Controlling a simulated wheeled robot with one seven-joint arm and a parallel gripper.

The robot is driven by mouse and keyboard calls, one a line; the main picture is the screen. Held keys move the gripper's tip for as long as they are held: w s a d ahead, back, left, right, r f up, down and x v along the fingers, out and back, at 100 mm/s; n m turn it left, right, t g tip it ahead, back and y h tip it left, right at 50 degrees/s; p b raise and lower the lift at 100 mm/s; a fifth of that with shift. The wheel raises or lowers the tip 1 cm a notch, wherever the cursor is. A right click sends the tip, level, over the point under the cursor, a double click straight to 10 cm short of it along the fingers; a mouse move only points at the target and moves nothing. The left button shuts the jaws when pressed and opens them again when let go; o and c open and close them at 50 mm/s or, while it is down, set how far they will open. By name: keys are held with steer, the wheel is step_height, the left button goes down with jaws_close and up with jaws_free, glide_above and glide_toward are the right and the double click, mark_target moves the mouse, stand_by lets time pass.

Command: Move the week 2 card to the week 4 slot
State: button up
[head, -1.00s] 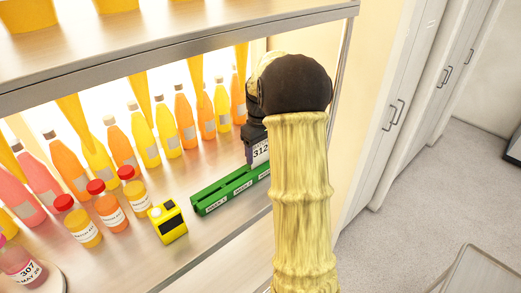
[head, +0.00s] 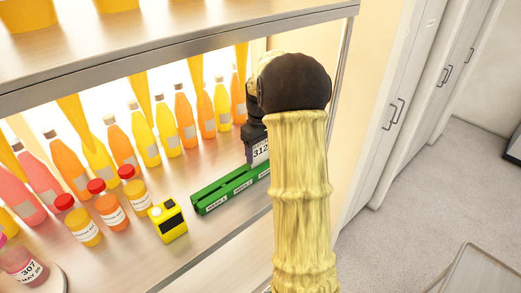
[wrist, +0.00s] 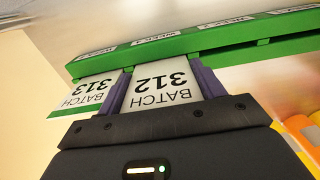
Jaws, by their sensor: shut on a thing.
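My gripper (wrist: 163,88) is shut on a white card (wrist: 162,78) marked BATCH 312, held between its purple fingers. The card also shows in the head view (head: 261,151), above the right part of the green card rack (head: 222,194). In the wrist view the card's far edge is right at the rack (wrist: 235,54); I cannot tell whether it sits in a slot. A second card (wrist: 90,91), marked BATCH 313, is at the rack beside my gripper on the left. The rack's small week labels are hard to read. My arm hides the rack's right end in the head view.
A yellow box-shaped device (head: 168,221) stands left of the rack. Small red-capped bottles (head: 110,209) stand farther left, and tall juice bottles (head: 168,127) line the shelf's back. An upper shelf board (head: 180,50) lies above. Shelf surface in front of the rack is clear.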

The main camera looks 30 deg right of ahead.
steer(key=shift+f+b, duration=0.35)
steer(key=shift+f, duration=0.4)
steer(key=o, duration=1)
steer(key=shift+r, duration=0.2)
step_height(320, 180, up, 12)
steer(key=b, duration=0.2)
steer(key=shift+a+f+b, duration=0.1)
steer(key=shift+b, duration=0.3)
